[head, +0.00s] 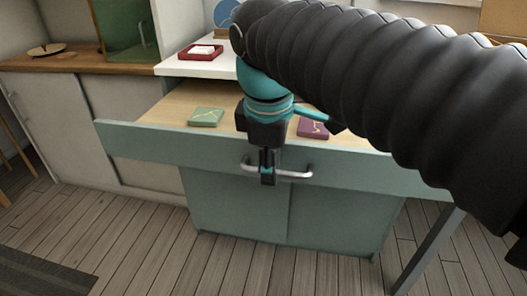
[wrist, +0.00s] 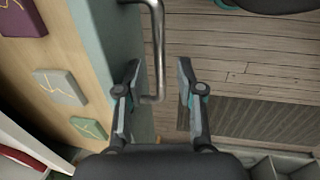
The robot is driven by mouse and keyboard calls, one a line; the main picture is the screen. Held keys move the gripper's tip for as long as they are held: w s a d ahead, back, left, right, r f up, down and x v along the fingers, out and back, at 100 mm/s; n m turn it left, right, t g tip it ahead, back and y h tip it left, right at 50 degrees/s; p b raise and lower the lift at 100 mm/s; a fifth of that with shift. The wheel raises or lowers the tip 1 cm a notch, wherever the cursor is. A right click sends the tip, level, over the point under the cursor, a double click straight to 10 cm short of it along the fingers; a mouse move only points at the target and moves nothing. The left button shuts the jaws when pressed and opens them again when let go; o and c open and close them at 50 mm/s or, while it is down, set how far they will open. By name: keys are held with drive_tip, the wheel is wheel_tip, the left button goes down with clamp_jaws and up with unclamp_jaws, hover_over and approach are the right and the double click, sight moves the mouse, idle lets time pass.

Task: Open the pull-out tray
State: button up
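The pull-out tray (head: 140,143) has a teal front and a light wood bed, and it stands well out from its cabinet. Its bed and front edge also show in the wrist view (wrist: 98,50). The silver bar handle (head: 292,174) is on the front's outer face. In the wrist view, the handle (wrist: 158,45) reaches in between my fingers. My gripper (head: 268,180) points down at the handle; the wrist view shows its fingers (wrist: 158,80) apart, with gaps beside the bar. The handle's part behind my gripper is hidden in the head view.
A green tile (head: 206,117) and a purple tile (head: 313,128) with gold seams lie in the tray, with a grey tile (wrist: 60,87) between them. A red tray (head: 200,52) sits on the white top above. Wooden floor (head: 130,235) is open in front; a dark mat (head: 40,277) lies at left.

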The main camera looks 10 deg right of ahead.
wheel_tip(320, 180, up, 12)
drive_tip(key=s, duration=0.2)
drive_tip(key=shift+a, duration=0.45)
drive_tip(key=shift+s+f, duration=0.1)
drive_tip(key=shift+f, duration=0.05)
